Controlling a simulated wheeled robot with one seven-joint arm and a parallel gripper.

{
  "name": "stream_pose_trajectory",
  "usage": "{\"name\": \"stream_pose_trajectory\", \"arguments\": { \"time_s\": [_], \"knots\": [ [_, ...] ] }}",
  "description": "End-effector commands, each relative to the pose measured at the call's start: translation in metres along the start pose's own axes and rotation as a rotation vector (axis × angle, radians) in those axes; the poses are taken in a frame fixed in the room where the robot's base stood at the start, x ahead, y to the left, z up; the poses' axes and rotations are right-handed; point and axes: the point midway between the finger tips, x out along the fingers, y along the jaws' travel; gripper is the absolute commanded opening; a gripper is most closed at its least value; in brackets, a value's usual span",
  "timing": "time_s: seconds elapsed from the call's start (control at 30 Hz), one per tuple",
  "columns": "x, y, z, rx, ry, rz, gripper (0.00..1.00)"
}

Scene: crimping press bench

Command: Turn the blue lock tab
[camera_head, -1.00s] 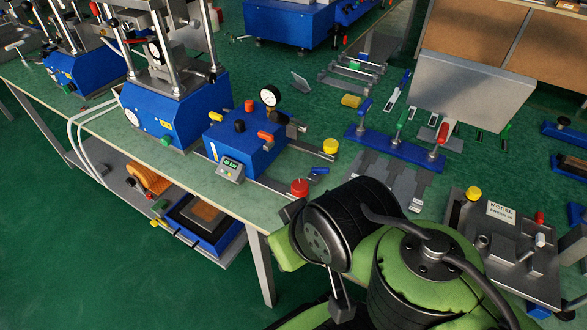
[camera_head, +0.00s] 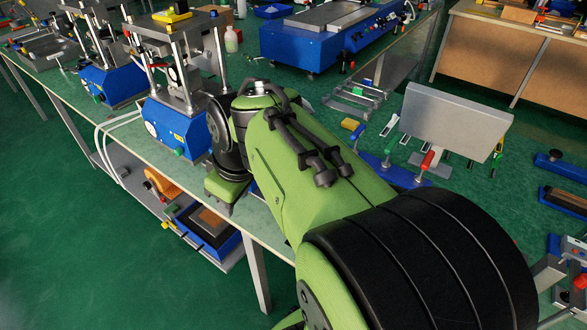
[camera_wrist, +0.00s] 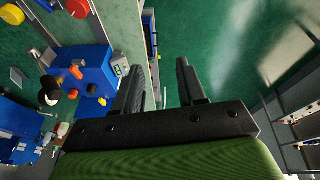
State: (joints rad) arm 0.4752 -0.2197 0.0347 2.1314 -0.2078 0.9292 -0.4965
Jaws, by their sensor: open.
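My gripper (camera_wrist: 157,68) is open and empty in the wrist view, its two dark fingers well apart. It is out over the bench's front edge, with green floor beyond the fingers. The small blue box (camera_wrist: 88,72) with the gauge and display (camera_wrist: 120,67) lies to its left. A red knob (camera_wrist: 78,8) and a yellow knob (camera_wrist: 12,14) show at the upper left. I cannot make out the blue lock tab surely in either current view. In the head view my arm covers the place beside the red knob where a blue tab showed earlier.
A blue press (camera_head: 178,128) stands on the bench (camera_head: 272,226) left of my arm. A blue rail with coloured handles (camera_head: 398,174) and a grey panel (camera_head: 452,118) are to the right. A lower shelf (camera_head: 232,262) holds parts under the bench. Open floor lies in front.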

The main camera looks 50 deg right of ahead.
Motion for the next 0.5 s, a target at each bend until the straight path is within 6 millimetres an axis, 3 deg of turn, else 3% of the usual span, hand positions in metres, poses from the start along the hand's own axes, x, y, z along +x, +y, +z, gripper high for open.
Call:
{"name": "stream_pose_trajectory", "arguments": {
  "time_s": [0.13,0.27,0.37,0.4,0.5],
  "knots": [
    [-0.004,0.048,-0.013,-0.048,-0.032,-0.035,0.40],
    [-0.002,0.104,-0.013,-0.109,-0.044,-0.083,0.40],
    [0.004,0.165,0.004,-0.166,-0.032,-0.136,0.40],
    [0.008,0.192,0.017,-0.193,-0.017,-0.158,0.40],
    [0.018,0.244,0.058,-0.259,0.038,-0.197,0.40]
  ]
}}
